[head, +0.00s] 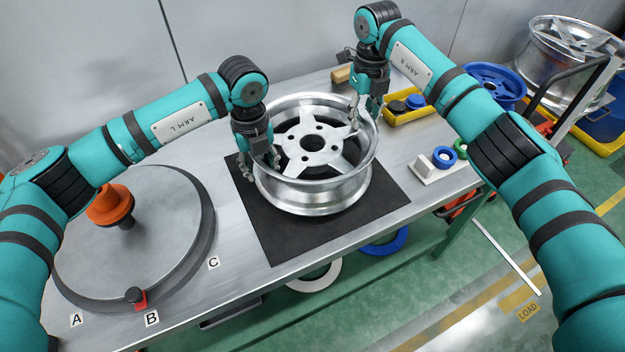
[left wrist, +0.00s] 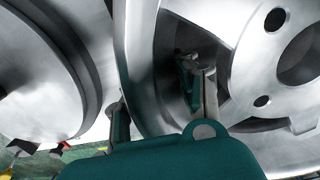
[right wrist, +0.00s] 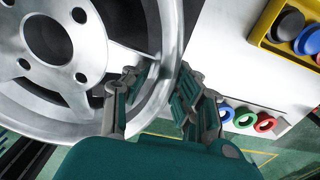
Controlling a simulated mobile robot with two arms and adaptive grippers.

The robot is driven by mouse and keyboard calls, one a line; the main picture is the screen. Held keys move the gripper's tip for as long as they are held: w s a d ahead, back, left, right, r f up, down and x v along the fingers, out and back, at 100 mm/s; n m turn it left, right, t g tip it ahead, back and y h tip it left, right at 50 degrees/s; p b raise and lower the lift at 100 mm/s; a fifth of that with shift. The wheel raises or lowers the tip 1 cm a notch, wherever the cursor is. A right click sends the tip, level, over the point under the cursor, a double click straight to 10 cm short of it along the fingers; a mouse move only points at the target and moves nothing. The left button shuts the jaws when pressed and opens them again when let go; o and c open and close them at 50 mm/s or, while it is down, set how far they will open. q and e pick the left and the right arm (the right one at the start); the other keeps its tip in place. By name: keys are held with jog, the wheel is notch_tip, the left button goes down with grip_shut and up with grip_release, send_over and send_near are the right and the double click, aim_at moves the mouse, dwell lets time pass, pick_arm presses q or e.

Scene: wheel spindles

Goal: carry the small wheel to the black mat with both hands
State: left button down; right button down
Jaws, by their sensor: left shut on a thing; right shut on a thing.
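The small wheel (head: 312,185), a silver spoked rim, lies flat over the black mat (head: 385,203) in the head view; I cannot tell whether it touches the mat. My left gripper (head: 259,170) is shut on the wheel's left rim, one finger inside and one outside; the rim also shows between its fingers in the left wrist view (left wrist: 136,70). My right gripper (head: 360,112) is shut on the wheel's far right rim, and the rim runs between its fingers in the right wrist view (right wrist: 168,70).
A round grey turntable (head: 180,235) with an orange-capped spindle (head: 110,205) stands at the left by labels A, B and C. A yellow bin (head: 405,116) and a white holder with rings (head: 428,172) are at the right. A blue wheel (head: 490,82) lies beyond.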

aim_at(361, 130)
pick_arm(q)
jog(key=shift+d+r, duration=0.1)
jog(key=shift+r, duration=0.15)
pick_arm(e)
jog(key=shift+s+a+r, duration=0.1)
pick_arm(q)
jog(key=shift+f, duration=0.1)
